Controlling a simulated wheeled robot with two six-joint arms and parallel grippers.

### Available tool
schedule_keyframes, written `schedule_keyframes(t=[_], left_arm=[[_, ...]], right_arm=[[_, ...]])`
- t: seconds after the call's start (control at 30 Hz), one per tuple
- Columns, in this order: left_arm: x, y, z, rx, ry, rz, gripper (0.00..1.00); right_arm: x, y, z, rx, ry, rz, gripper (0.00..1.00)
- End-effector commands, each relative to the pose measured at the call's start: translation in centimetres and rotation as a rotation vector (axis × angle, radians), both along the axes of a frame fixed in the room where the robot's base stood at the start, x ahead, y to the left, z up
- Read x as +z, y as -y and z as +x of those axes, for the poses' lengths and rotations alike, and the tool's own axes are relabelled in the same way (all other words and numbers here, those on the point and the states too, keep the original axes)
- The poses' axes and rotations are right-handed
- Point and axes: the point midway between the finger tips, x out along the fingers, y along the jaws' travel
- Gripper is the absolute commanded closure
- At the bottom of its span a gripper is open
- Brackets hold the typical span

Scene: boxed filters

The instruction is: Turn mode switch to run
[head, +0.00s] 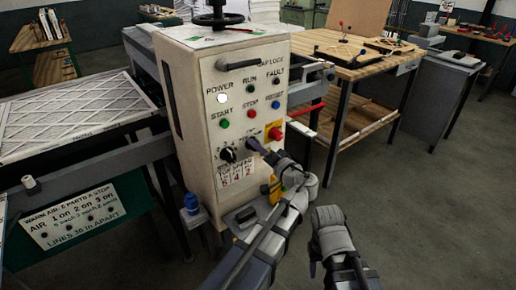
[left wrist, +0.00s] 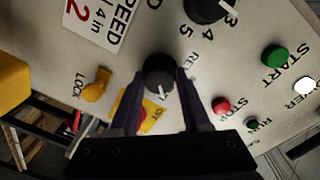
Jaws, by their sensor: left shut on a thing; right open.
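The mode switch, a black round knob with a white pointer line (left wrist: 158,73), is on the panel of the cream control cabinet (head: 195,90). My left gripper (head: 258,146) reaches the panel's lower right and hides most of this knob in the head view. In the left wrist view its two dark fingers (left wrist: 158,82) are shut on the knob, one on each side. The pointer line points toward the bottom of that view. The lettering around the knob is partly covered. My right gripper (head: 332,235) is open, low in front of the cabinet, apart from everything; its fingertips are not clear.
The black speed dial (head: 228,154) is left of the mode switch. A red button on yellow (head: 275,132) is close on its upper right. Green start (head: 224,124) and red stop (head: 253,113) buttons are above.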

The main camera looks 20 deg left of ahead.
Motion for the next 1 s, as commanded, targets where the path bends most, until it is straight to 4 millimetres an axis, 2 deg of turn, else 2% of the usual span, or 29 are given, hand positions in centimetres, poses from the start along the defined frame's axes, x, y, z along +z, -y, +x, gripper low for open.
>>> schedule_keyframes(t=[0.37, 0.4, 0.63, 1.0], left_arm=[[-0.01, 0.04, 0.04, -0.002, -0.005, 0.004, 1.00], [0.00, 0.04, 0.03, -0.002, -0.005, 0.004, 0.50], [0.00, 0.02, 0.03, -0.001, -0.003, 0.004, 0.24], [0.03, -0.05, -0.15, 0.000, -0.003, 0.003, 0.23]], right_arm=[[0.00, 0.00, 0.00, 0.000, 0.000, 0.000, 0.50], [0.00, 0.00, 0.00, 0.000, 0.000, 0.000, 0.50], [0.00, 0.00, 0.00, 0.000, 0.000, 0.000, 0.50], [0.02, 0.00, -0.01, 0.000, 0.000, 0.000, 0.50]])
